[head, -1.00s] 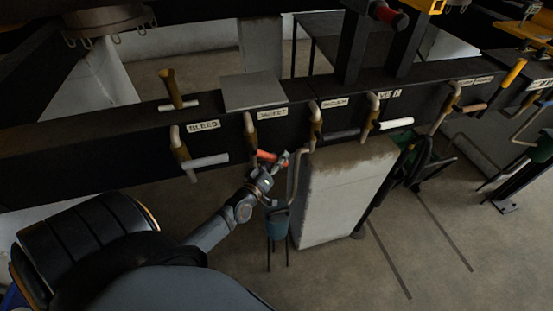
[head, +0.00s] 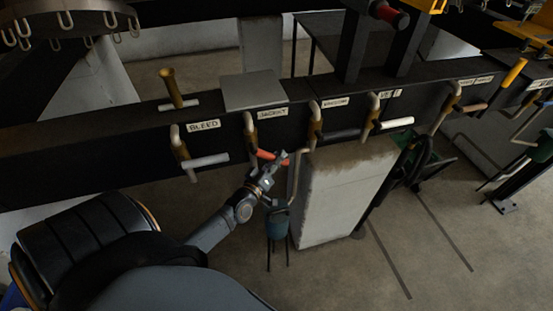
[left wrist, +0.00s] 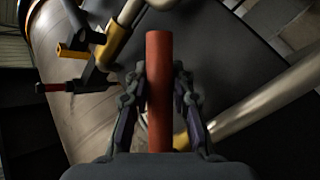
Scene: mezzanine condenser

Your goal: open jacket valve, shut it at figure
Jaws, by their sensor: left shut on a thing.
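The jacket valve (head: 250,129) is a brass-coloured body on the front of the dark beam, below the label "JACKET" (head: 273,113). Its red lever handle (head: 265,155) points to the right, tilted slightly down in the head view. My left gripper (head: 274,162) is shut on the outer part of this handle. In the left wrist view the red handle (left wrist: 159,70) stands upright between the two fingers of my left gripper (left wrist: 160,92). The fingers hide part of the handle in the head view. My right gripper is in neither view. No figure or gauge can be read.
The bleed valve (head: 181,152) with a white handle is to the left. A black-handled valve (head: 315,128) and a white-handled one (head: 374,120) are to the right. A pale block (head: 343,195) and a blue-green canister (head: 277,224) stand close below.

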